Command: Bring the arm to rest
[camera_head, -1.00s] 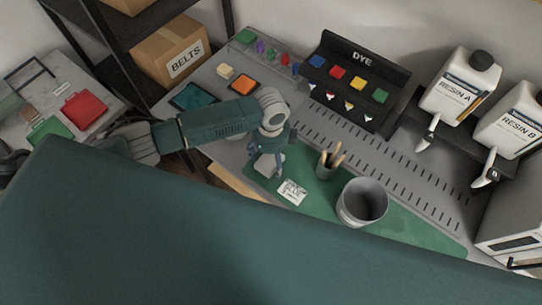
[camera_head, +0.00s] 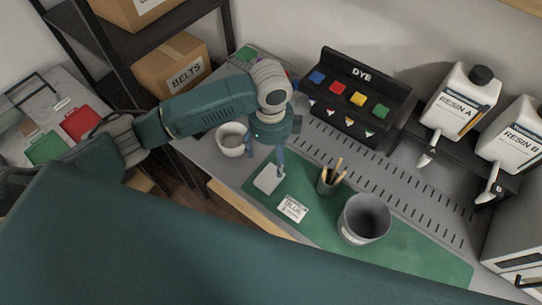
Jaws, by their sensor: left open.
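My left arm comes in from the left and reaches over the workbench. Its gripper (camera_head: 265,160) points down with its fingers apart, open, above the left end of the green mat (camera_head: 415,248). A small pale block (camera_head: 268,180) lies on the mat just below the fingers; I cannot tell whether a fingertip touches it. A white cup (camera_head: 232,142) stands on the bench just left of the gripper. My right gripper is not in view.
On the mat are a label card (camera_head: 292,208), a cup of sticks (camera_head: 329,179) and a grey bucket (camera_head: 364,219). Behind stand the dye rack (camera_head: 358,92), the Resin A bottle (camera_head: 460,98) and the Resin B bottle (camera_head: 512,135). A shelf holds a belts box (camera_head: 172,68).

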